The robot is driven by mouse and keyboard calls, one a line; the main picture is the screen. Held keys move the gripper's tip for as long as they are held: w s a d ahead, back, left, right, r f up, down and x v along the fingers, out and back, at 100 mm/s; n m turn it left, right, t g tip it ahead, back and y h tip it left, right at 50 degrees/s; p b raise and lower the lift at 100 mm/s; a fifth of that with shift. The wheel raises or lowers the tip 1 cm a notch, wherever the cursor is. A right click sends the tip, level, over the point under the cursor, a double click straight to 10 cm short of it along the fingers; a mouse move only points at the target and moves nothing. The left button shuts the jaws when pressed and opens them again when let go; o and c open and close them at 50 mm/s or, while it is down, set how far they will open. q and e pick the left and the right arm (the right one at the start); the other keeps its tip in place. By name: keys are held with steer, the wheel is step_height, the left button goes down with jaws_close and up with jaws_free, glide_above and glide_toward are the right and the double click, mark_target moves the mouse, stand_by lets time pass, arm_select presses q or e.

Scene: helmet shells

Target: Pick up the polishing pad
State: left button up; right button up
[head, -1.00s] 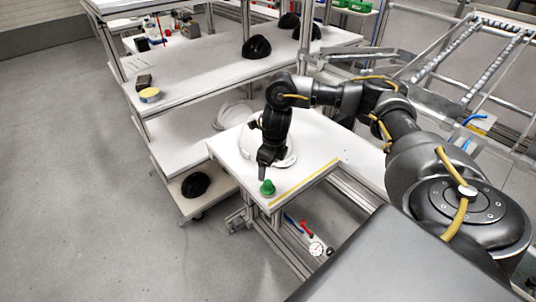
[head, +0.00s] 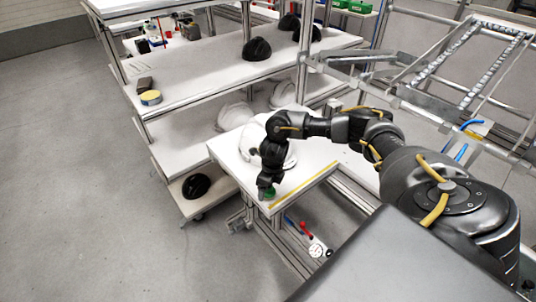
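A small green object (head: 270,192), which looks like the polishing pad, sits near the front corner of the white table (head: 308,180). My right gripper (head: 265,190) points down right at it and covers much of it. Some green shows beside and below the fingers. Whether the fingers are open or closed on it is too small to tell. My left gripper is not in view.
A white helmet shell (head: 248,148) stands on the table behind my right gripper. A yellow strip (head: 305,185) runs along the table edge. The shelf rack (head: 195,77) behind holds black shells, a yellow round tin (head: 150,97) and a dark block (head: 145,84).

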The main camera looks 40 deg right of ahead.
steer(key=shift+w+f, duration=0.1)
steer(key=shift+f, duration=0.55)
steer(key=c, duration=1.1)
steer(key=shift+r, duration=0.1)
steer(key=shift+r+b, duration=0.45)
steer(key=r, duration=0.1)
steer(key=a+r+b, duration=0.1)
steer(key=r, duration=0.1)
steer(key=shift+w+a, duration=0.1)
steer(key=shift+w, duration=0.1)
steer(key=a+r, duration=0.3)
steer(key=a, duration=0.1)
steer(key=w+a+r, duration=0.1)
steer(key=a+r, duration=0.2)
steer(key=a, duration=0.1)
steer(key=a+r+b, duration=0.1)
steer(key=a+r, duration=0.2)
steer(key=a, duration=0.1)
steer(key=shift+w+a, duration=0.35)
steer(key=shift+w, duration=0.05)
